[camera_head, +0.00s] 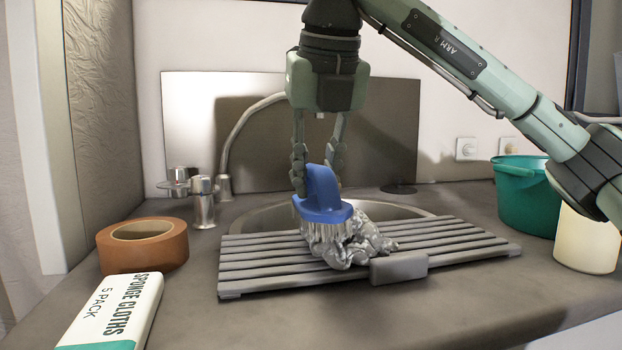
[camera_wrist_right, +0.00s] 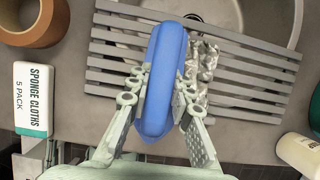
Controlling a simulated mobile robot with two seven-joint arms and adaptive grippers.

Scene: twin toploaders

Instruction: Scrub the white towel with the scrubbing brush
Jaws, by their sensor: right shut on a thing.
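The scrubbing brush (camera_head: 322,196) has a blue handle and pale bristles pointing down. My right gripper (camera_head: 318,178) is shut on its handle from above. My left gripper is not in view.
The rack lies over the front of a round sink (camera_head: 270,217). A tap (camera_head: 204,205) stands at its left. A brown tape roll (camera_head: 143,246) and a sponge cloths pack (camera_head: 112,312) are at left. A green bucket (camera_head: 523,200) and a cream container (camera_head: 585,240) are at right.

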